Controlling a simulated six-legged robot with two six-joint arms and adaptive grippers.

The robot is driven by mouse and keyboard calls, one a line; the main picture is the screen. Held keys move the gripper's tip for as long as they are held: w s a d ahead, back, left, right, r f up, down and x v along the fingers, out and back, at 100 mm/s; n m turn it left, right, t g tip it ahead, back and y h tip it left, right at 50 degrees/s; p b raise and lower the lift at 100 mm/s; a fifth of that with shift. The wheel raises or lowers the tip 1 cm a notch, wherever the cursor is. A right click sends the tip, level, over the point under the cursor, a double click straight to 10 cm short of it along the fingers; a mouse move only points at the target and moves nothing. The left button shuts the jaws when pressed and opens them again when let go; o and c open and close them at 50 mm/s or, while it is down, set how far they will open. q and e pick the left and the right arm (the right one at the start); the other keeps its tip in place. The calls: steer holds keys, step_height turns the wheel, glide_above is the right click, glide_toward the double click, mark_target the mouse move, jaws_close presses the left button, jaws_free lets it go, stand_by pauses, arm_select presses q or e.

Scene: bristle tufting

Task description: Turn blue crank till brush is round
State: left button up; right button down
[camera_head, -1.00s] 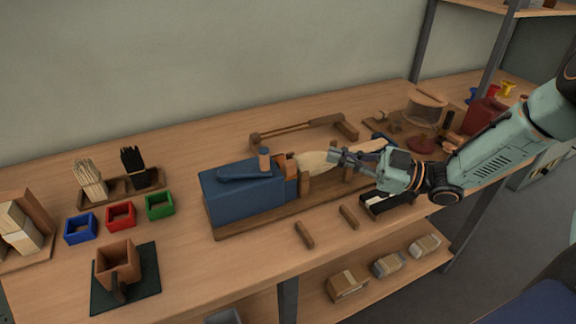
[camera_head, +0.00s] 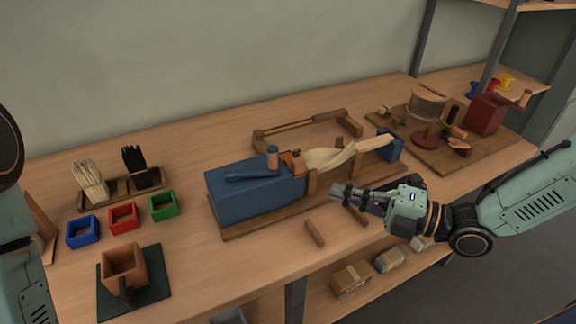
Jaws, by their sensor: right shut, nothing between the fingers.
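The blue crank (camera_head: 256,176) lies flat along the top of the blue box (camera_head: 246,200), with its wooden knob (camera_head: 272,157) upright at the right end. The pale brush piece (camera_head: 335,155) is held lengthwise between the blue box and a small blue end block (camera_head: 390,146). Its outline is uneven, with angled faces and ridges, not clearly round. My right gripper (camera_head: 339,190) is shut and empty, in front of the brush piece and apart from it, pointing left. My left arm shows at the left edge; its gripper is out of view.
A red box with a crank (camera_head: 487,115) stands on a board at the right. Blue, red (camera_head: 123,215) and green trays, bristle bundles (camera_head: 90,180) and a brown cup (camera_head: 122,264) are at the left. A wooden bar (camera_head: 315,234) lies in front. A wooden frame (camera_head: 305,128) lies behind.

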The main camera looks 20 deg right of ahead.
mark_target(275, 161)
steer(key=w+d+b+x, duration=0.1)
steer(key=b+x, duration=0.4)
steer(key=x, duration=0.7)
steer(key=shift+w+d, duration=0.2)
steer(key=shift+w, duration=0.65)
steer(key=shift+d, duration=0.1)
steer(key=shift+w+d+n+g+y, duration=0.1)
steer(key=shift+w+n+g+y, duration=0.3)
steer(key=shift+g, duration=0.1)
steer(key=shift+w, duration=0.1)
